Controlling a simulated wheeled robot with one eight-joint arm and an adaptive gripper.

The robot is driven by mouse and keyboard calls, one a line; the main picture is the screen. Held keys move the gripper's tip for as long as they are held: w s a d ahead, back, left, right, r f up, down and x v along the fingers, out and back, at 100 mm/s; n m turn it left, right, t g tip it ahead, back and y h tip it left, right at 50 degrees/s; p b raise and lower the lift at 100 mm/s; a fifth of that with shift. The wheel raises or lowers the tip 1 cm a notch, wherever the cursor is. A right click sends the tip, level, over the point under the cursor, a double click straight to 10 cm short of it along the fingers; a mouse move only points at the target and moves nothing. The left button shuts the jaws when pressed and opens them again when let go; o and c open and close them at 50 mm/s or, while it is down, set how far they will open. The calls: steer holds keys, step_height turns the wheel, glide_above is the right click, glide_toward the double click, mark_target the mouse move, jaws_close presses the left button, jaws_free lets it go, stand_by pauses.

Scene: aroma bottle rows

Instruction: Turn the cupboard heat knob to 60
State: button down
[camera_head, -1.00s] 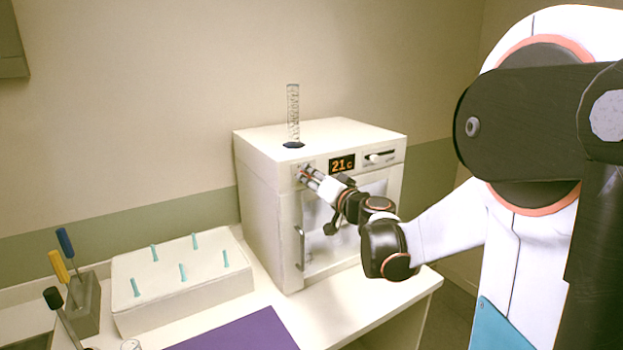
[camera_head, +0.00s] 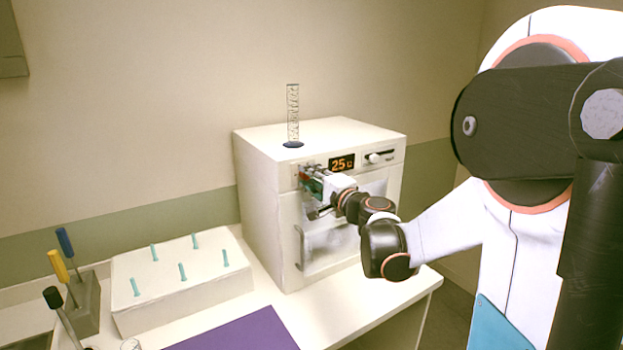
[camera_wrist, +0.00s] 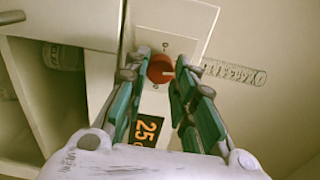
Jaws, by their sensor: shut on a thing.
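The white heating cupboard (camera_head: 262,200) stands on the bench, its front facing my arm. Its orange display (camera_head: 342,163) reads 25; it also shows in the wrist view (camera_wrist: 147,130). The red heat knob (camera_wrist: 161,68) is at the top left of the cupboard's front, with a pale pointer mark on it. My gripper (camera_head: 307,172) is at this knob, and in the wrist view its fingers (camera_wrist: 162,78) are shut on the knob's two sides. In the head view the gripper mostly hides the knob.
A glass measuring cylinder (camera_head: 293,112) stands on the cupboard top. A slider (camera_head: 376,157) is right of the display. The door handle (camera_head: 299,248) is below my gripper. A white peg rack (camera_head: 180,300), a screwdriver stand (camera_head: 88,305) and a purple mat (camera_head: 240,332) are at the left.

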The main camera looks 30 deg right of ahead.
steer(key=m, duration=1.5)
steer(key=shift+s+a+f, duration=0.1)
steer(key=shift+f, duration=0.1)
steer(key=shift+m, duration=2.5)
steer(key=c, duration=1.3)
jaws_free()
